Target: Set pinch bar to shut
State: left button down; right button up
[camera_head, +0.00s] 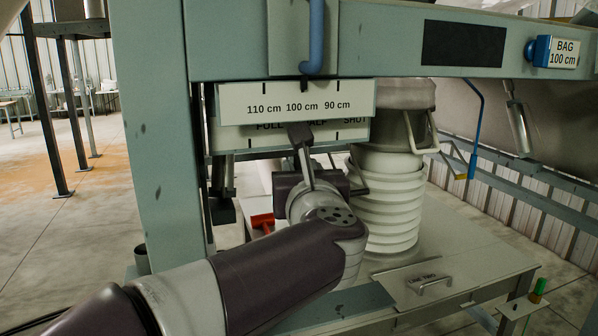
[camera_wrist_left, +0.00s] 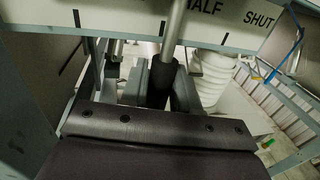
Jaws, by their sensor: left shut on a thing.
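The pinch bar (camera_head: 306,165) is a grey rod with a dark block at its upper end, in front of the scale plate (camera_head: 235,136) marked FULL, HALF and SHUT. The rod stands near HALF, partly covering that word. In the wrist view the pinch bar (camera_wrist_left: 175,38) runs down to a dark grip. My left gripper (camera_wrist_left: 160,88) is shut on that grip. It also shows below the plate in the head view (camera_head: 308,186), partly hidden by my wrist. SHUT lies to the right of the bar. My right gripper is not in view.
A second scale (camera_head: 296,103) reading 110, 100 and 90 cm overlaps the plate from above, with a blue lever (camera_head: 316,38) over it. A ribbed white spout (camera_head: 388,205) stands right of my wrist. A green post (camera_head: 155,130) rises at left. A red-handled item (camera_head: 262,221) is behind my arm.

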pick_arm(q)
jog(key=w+d, duration=0.2)
jog(key=d, duration=0.4)
jog(key=shift+d+r, duration=0.15)
jog(key=shift+d, duration=0.1)
jog(key=c, duration=1)
grip_release()
jog(key=shift+o, duration=0.2)
jog(key=shift+w+d, duration=0.15)
jog(key=shift+d, duration=0.2)
jog(key=s+d+b, duration=0.1)
jog(key=s+b, duration=0.5)
jog(key=s, duration=0.6)
jog(key=shift+s+d+b, duration=0.2)
jog(key=shift+s+b, duration=0.1)
